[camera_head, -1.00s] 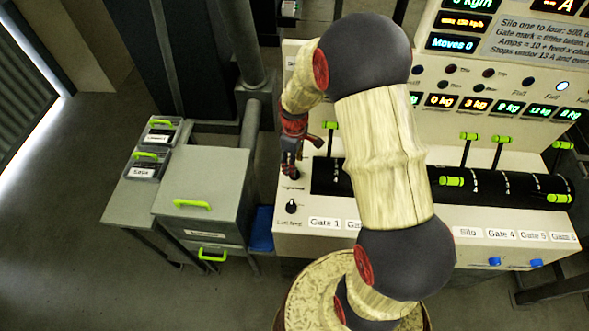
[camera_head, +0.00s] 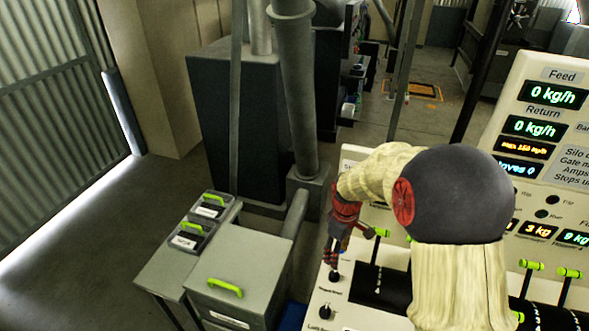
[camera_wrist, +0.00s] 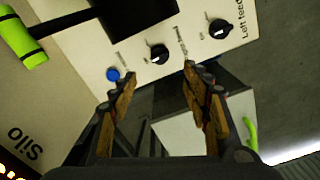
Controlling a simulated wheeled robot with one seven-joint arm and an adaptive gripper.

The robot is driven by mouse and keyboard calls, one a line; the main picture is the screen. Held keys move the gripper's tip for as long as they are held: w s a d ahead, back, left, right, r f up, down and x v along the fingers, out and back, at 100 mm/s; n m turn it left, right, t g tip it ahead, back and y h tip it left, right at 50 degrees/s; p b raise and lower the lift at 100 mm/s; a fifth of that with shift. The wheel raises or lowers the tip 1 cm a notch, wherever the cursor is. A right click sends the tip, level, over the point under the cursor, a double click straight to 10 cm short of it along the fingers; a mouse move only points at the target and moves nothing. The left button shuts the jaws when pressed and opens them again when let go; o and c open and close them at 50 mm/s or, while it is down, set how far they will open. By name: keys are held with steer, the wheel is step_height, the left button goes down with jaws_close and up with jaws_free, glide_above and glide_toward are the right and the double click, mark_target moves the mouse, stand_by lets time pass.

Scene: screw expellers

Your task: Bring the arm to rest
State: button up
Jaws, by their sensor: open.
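My gripper (camera_head: 334,262) hangs at the left end of the control console, by a black knob (camera_head: 334,276) on its top. It is at the end of my bent arm. In the wrist view my gripper (camera_wrist: 160,95) shows its two fingers spread apart, with nothing between them. Two black knobs, one of them the left feed knob (camera_wrist: 220,29), and a blue button (camera_wrist: 113,74) lie beyond the fingertips on the cream panel. The fingers look clear of them. My upper arm hides part of the console.
The console (camera_head: 560,80) has lit displays and green-handled levers (camera_head: 531,265). Left of it stand a grey cabinet (camera_head: 240,262) with a green handle and a side table with two small bins (camera_head: 188,237). Pipes and a dark machine (camera_head: 238,110) rise behind. Open floor lies at the far left.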

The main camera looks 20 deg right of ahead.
steer(key=s+a+r+m+t+b, duration=0.2)
steer(key=s+a+r+m+b, duration=0.1)
steer(key=s+r, duration=0.5)
steer(key=s+a+r+m+t+b, duration=0.3)
steer(key=s+a+r+b, duration=0.2)
steer(key=s, duration=0.7)
step_height(320, 180, up, 3)
steer(key=shift+s+a+f+m+t, duration=0.1)
steer(key=shift+s+a+m+t, duration=0.25)
steer(key=shift+a, duration=0.75)
steer(key=shift+w, duration=0.1)
